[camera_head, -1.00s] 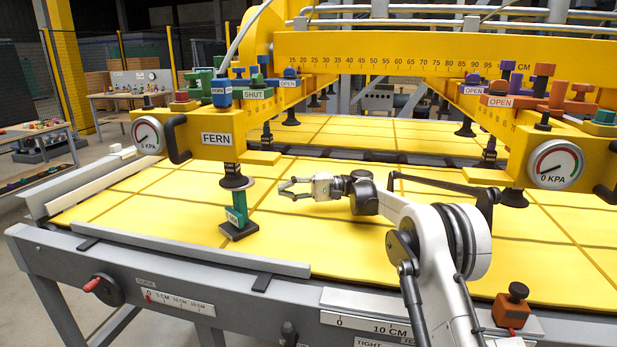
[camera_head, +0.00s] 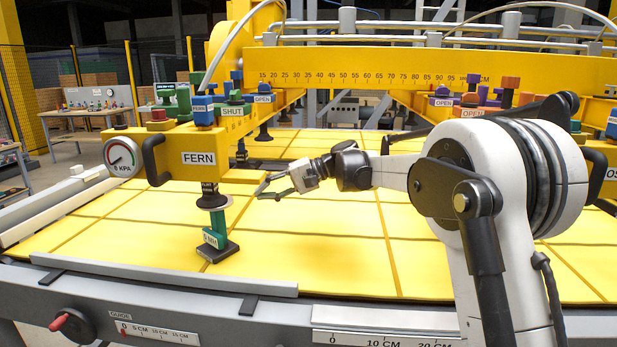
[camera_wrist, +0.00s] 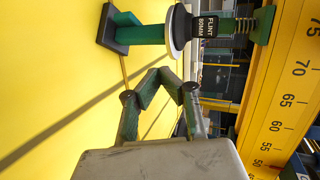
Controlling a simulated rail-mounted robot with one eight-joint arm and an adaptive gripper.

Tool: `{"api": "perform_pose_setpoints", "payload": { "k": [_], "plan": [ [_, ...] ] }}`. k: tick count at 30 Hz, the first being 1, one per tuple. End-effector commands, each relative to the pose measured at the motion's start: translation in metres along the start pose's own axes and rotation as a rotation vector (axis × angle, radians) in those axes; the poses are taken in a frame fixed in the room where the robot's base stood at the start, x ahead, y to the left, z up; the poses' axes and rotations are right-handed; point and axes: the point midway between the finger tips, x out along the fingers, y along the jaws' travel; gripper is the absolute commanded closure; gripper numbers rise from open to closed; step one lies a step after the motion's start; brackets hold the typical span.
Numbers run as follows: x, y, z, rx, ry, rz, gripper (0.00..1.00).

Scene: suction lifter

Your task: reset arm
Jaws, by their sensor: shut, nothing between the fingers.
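My arm (camera_head: 395,172) reaches in from the right over the yellow panel surface (camera_head: 310,250). My gripper (camera_head: 262,192) points left, above the panels and apart from the green gauge block. In the wrist view its fingers (camera_wrist: 163,74) are bent together and shut, with nothing between them. The green block on a dark foot (camera_head: 216,239) stands beneath the suction cup (camera_head: 213,201) of the yellow FERN arm (camera_head: 197,158). The wrist view shows the green block (camera_wrist: 140,34) against the cup, whose mount reads FLINT 80MM (camera_wrist: 209,27).
A yellow beam with a centimetre scale (camera_head: 370,70) spans the back. Coloured valve knobs marked SHUT and OPEN line the lifter arms. A pressure gauge (camera_head: 121,157) and black handle (camera_head: 155,161) are at the left. A grey guide rail (camera_head: 165,276) borders the front.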

Motion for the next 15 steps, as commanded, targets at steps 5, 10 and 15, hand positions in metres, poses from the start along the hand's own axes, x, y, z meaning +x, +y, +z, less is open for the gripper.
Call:
{"api": "perform_pose_setpoints", "payload": {
  "k": [5,10,15],
  "plan": [
    [-0.03,-0.004,0.037,-0.004,0.069,0.119,1.0],
    [-0.056,-0.001,0.074,-0.015,0.134,0.233,1.0],
    [-0.083,0.008,0.115,-0.029,0.197,0.348,1.0]
  ]
}}
